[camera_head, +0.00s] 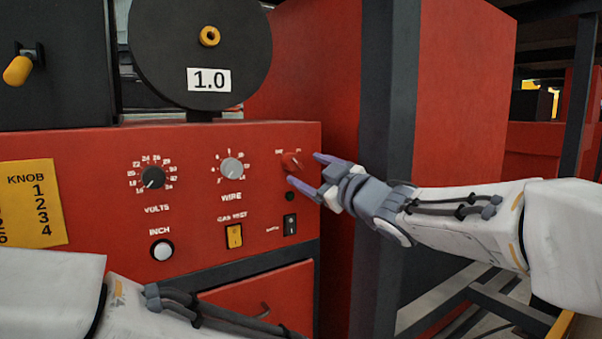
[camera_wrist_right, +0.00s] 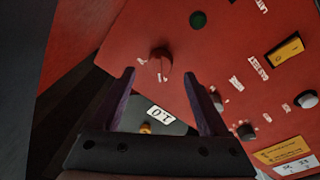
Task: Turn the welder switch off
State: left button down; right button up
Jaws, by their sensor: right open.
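The red rotary welder switch (camera_head: 291,161) sits at the upper right of the red welder panel (camera_head: 100,200), with small white marks above it that are too small to read. In the right wrist view the switch (camera_wrist_right: 161,61) shows beyond and between the fingertips. My right gripper (camera_head: 304,169) is open in front of the switch, one finger to its upper right and one below it. The wrist view shows my right gripper (camera_wrist_right: 162,73) empty, its fingers apart from the switch. My left forearm crosses the lower left, but its gripper is out of view.
The panel also carries a volts knob (camera_head: 153,177), a wire knob (camera_head: 231,168), a yellow gas test switch (camera_head: 234,236), a black rocker switch (camera_head: 290,225) and a white inch button (camera_head: 162,249). A dark post (camera_head: 388,120) stands behind my right wrist. A black spool (camera_head: 165,50) sits above.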

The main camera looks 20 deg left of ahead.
jog(key=b+v, duration=0.1)
jog(key=v, duration=0.5)
jog(key=shift+d+f, duration=0.1)
jog(key=s+d+f+m+g+h, duration=0.1)
jog(key=s+d+f+m+h, duration=0.25)
jog(key=f, duration=0.45)
jog(key=s+d+f+m+g+h, duration=0.2)
jog(key=s+d+f+h, duration=0.15)
jog(key=f, duration=0.35)
jog(key=s+d+f+m+g+h, duration=0.1)
jog(key=s+d+f+m+h, duration=0.2)
jog(key=f, duration=0.5)
jog(key=s+d+f+g+h, duration=0.1)
jog(key=s+d+f+g, duration=0.1)
jog(key=s, duration=0.4)
jog(key=s+d+f+m+g+h, duration=0.1)
jog(key=s+d+f+g, duration=0.2)
jog(key=s, duration=0.4)
jog(key=s+d+f+g+h, duration=0.2)
jog(key=s+d+f, duration=0.2)
jog(key=s+f, duration=0.2)
jog(key=shift+s+f+g, duration=0.25)
jog(key=shift+s+g, duration=0.15)
jog(key=shift+s, duration=0.2)
jog(key=shift+m, duration=0.25)
